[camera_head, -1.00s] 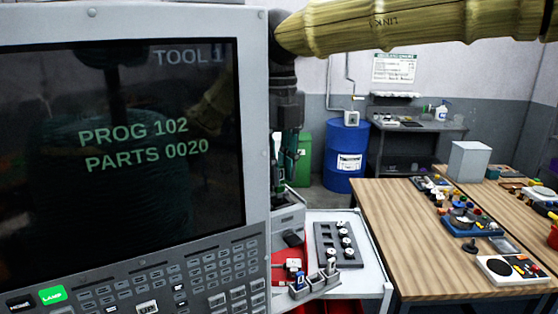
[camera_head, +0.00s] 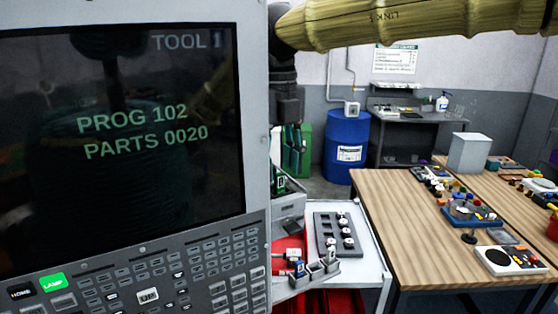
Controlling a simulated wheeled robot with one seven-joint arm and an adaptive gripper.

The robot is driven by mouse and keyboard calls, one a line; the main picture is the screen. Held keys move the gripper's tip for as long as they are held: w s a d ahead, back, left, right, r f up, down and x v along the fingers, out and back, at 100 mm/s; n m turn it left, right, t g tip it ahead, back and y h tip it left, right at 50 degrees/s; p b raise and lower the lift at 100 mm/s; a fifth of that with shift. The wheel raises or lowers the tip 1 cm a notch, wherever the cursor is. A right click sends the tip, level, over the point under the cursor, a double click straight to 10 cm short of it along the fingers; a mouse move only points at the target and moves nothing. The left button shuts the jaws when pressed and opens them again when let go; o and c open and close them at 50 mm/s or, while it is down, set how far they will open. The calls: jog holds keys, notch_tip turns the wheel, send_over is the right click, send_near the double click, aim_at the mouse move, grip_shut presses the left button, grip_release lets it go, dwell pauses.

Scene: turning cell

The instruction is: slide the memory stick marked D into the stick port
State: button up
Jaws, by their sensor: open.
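A small grey holder (camera_head: 315,272) stands at the front of the white cart top, with a few small sticks upright in it. One stick has a blue body (camera_head: 298,269); the letters are too small to read, so I cannot tell which is D. I cannot make out the stick port. My gripper (camera_head: 284,104) hangs down at the right edge of the control panel, above and behind the holder, apart from the sticks. It holds nothing that I can see; the panel edge hides part of it and its fingertips are unclear.
The large control panel (camera_head: 140,243) fills the left side. The white cart (camera_head: 367,262) bears a dark tray (camera_head: 325,237) with round parts. A wooden table (camera_head: 400,215) with several devices stands right. A blue drum (camera_head: 346,130) and a green bin (camera_head: 304,150) stand behind.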

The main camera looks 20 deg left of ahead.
notch_tip(320, 180, up, 7)
jog(key=shift+r+p, duration=0.1)
jog(key=shift+p, duration=0.35)
jog(key=w+d+f+n+b, duration=0.2)
jog(key=w+d+f+n, duration=0.1)
jog(key=f, duration=0.7)
jog(key=w+d+f+n+b, duration=0.2)
jog(key=w+d+f+n, duration=0.2)
jog(key=d+f, duration=0.3)
jog(key=w+d+f+n+b, duration=0.2)
jog(key=w+d+f, duration=0.3)
jog(key=f, duration=1)
jog(key=shift+w+d+f+n+b, duration=0.15)
jog(key=shift+w+d+n+b, duration=0.2)
jog(key=shift+n, duration=0.35)
